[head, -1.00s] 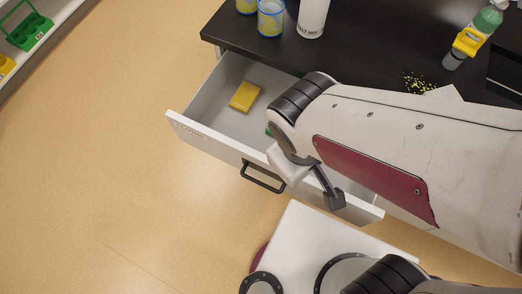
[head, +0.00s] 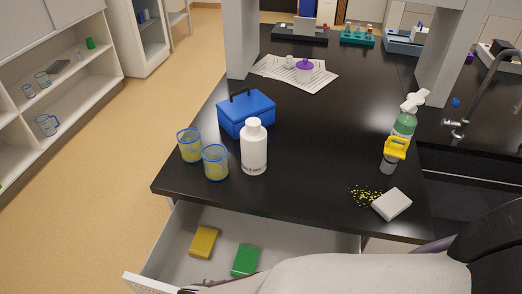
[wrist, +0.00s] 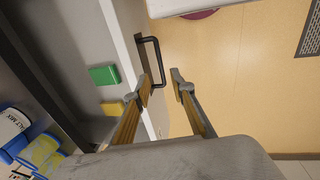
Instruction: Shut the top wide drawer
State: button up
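The top wide drawer (head: 217,220) is pulled out below the black counter in the head view. A yellow block (head: 204,241) and a green block (head: 245,259) lie in it. In the wrist view its pale front panel (wrist: 124,38) carries a black bar handle (wrist: 161,54). My gripper (wrist: 162,86) is open and empty by that panel. One finger overlaps the panel in the picture and the other shows over the floor. The handle appears near the gap between the fingertips; contact cannot be told. My arm hides the drawer's right part in the head view.
Yellow bits lie beside a white block (head: 392,204). Open floor (head: 130,160) lies left of the counter.

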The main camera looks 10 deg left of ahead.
jog(key=shift+f, duration=0.15)
jog(key=shift+w+f, duration=0.25)
jog(key=shift+f, duration=0.95)
jog(key=shift+w+f, duration=0.2)
jog(key=shift+f, duration=1)
jog(key=shift+w+f, duration=0.25)
jog(key=shift+f, duration=0.95)
jog(key=shift+f, duration=0.1)
grip_shut()
